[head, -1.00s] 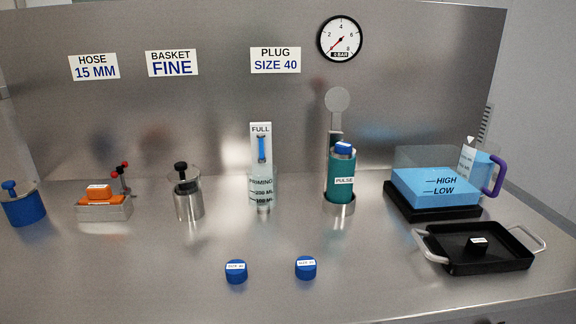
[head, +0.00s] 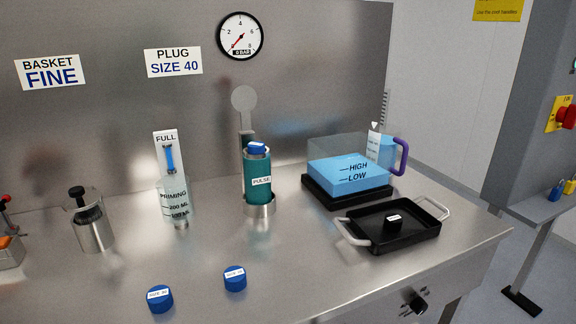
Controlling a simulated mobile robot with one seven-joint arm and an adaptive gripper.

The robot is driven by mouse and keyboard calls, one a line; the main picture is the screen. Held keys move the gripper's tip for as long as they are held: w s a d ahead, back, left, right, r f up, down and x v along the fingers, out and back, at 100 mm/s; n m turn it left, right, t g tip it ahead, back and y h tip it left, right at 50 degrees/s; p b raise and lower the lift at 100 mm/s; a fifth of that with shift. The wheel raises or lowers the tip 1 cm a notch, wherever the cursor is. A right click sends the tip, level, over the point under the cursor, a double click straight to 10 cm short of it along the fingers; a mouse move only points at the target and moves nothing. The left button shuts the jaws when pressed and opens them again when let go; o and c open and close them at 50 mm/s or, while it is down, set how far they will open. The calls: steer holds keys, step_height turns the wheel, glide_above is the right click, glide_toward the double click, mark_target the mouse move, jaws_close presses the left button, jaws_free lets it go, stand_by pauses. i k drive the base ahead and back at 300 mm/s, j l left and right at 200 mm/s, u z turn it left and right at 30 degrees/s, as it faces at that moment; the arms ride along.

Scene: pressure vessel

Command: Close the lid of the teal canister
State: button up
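The teal canister (head: 257,180) stands upright in a metal ring base (head: 260,210) near the middle of the steel bench. It carries a white label reading PULSE. A blue piece (head: 257,148) sits at its top opening. A round grey disc (head: 244,97), which looks like the lid, stands upright above and behind the canister on a metal post. It is raised clear of the canister's mouth, so the canister is open. My gripper is not in view.
A priming cylinder (head: 174,196) stands left of the canister. A blue-filled tank (head: 350,174) and a black tray (head: 391,228) are to its right. Two blue plugs (head: 160,299) (head: 235,279) lie in front. A dark fitting (head: 415,303) shows at the bench's front edge.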

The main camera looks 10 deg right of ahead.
mark_target(244, 98)
steer(key=l+u, duration=0.15)
steer(key=l, duration=0.15)
steer(key=i, duration=0.85)
